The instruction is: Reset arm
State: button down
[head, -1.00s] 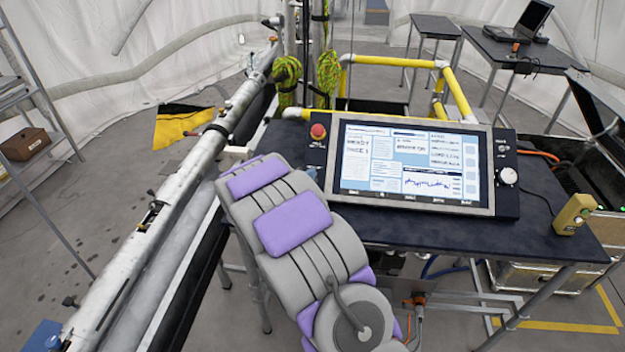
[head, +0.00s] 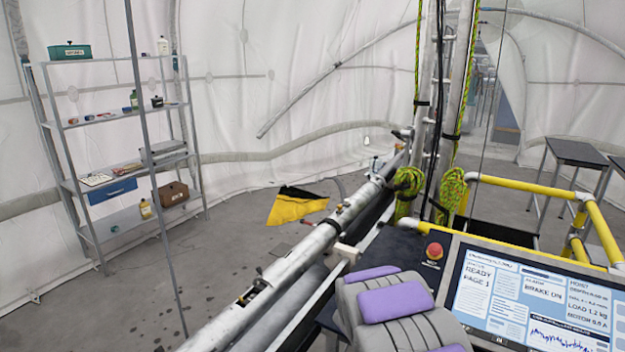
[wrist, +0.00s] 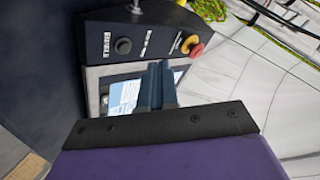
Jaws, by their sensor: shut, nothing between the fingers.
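My arm (head: 400,305), grey with purple pads, rises at the bottom middle of the head view, beside the control panel. Its end is not clear to see there. In the wrist view my gripper (wrist: 158,85) shows as two dark fingers held together. It is shut and empty. Behind the fingers, the control panel shows tilted, with its screen (wrist: 124,94), a black knob (wrist: 123,46) and a red button (wrist: 197,50). The fingers cover part of the screen. I cannot tell how far they are from it.
A shelf rack (head: 118,120) stands at the left by the white tent wall. A long metal pole (head: 305,250) runs diagonally beside my arm. Yellow railing (head: 530,190) and green ropes (head: 408,182) stand behind the panel. Grey floor (head: 225,270) is open between rack and pole.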

jog(key=s+a+r+n+g+y, duration=0.2)
jog(key=s+a+r+n+y, duration=0.1)
jog(key=s+a+n+y, duration=0.4)
jog(key=s+a+r+n+g+y, duration=0.1)
jog(key=s+a+r+n+y, duration=0.2)
jog(key=s+a, duration=0.65)
jog(key=s+d+r+n+g, duration=0.1)
jog(key=s+n+g, duration=0.8)
jog(key=s, duration=2.4)
jog(key=shift+d+n+h, duration=0.3)
jog(key=shift+d+n, duration=0.1)
jog(key=shift+d, duration=0.2)
jog(key=shift+w, duration=0.1)
